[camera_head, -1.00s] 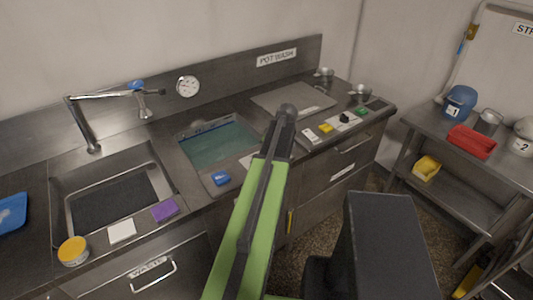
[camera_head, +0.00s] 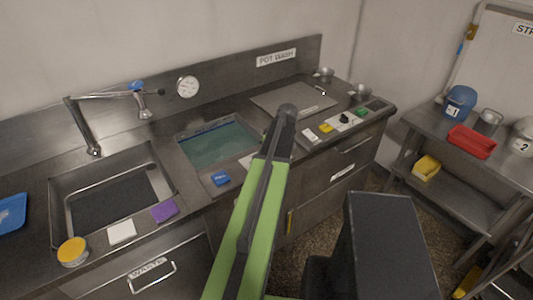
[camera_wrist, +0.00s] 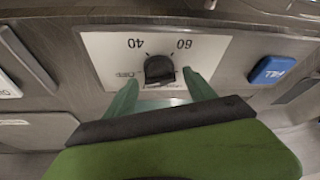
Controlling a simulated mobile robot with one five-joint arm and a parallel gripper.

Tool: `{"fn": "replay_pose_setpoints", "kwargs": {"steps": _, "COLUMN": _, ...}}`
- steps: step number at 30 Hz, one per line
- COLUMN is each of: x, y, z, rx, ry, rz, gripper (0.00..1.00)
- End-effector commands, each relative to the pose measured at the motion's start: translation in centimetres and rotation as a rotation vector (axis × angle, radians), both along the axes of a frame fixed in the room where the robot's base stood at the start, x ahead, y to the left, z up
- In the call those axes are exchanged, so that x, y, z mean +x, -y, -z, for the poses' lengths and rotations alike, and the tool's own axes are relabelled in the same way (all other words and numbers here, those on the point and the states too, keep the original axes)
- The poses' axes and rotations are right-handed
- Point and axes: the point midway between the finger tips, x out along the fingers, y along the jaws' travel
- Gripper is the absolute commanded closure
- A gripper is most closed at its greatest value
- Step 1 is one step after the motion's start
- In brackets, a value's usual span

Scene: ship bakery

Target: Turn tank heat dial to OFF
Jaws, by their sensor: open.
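The tank heat dial (camera_wrist: 159,69) is a small dark knob on a white plate (camera_wrist: 105,48) in the wrist view. The plate reads 40 and 60, upside down in this view. My gripper (camera_wrist: 159,77) is open, with one green finger on each side of the knob. I cannot tell whether either finger touches it. In the head view a corner of the white plate (camera_head: 246,161) shows beside my arm, which hides the dial.
A blue FILL button (camera_wrist: 271,70) sits right of the plate in the wrist view; it also shows in the head view (camera_head: 220,179). The water tank (camera_head: 218,143) lies behind. A control strip with a yellow button (camera_head: 326,128) is to the right. An empty sink (camera_head: 160,181) is left.

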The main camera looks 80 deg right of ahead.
Motion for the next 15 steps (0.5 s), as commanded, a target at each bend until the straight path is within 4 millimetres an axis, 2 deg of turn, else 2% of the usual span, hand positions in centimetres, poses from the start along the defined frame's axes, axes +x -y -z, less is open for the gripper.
{"fn": "replay_pose_setpoints", "kwargs": {"steps": 5, "x": -0.2, "y": -0.1, "z": -0.7, "rx": 0.001, "ry": -0.001, "rz": 0.0, "gripper": 0.36}}
{"fn": "replay_pose_setpoints", "kwargs": {"steps": 8, "x": -0.5, "y": -0.3, "z": -1.8, "rx": 0.001, "ry": -0.001, "rz": 0.0, "gripper": 0.36}}
{"fn": "replay_pose_setpoints", "kwargs": {"steps": 15, "x": -2.1, "y": -1.3, "z": -6.8, "rx": 0.001, "ry": 0.0, "rz": 0.002, "gripper": 0.36}}
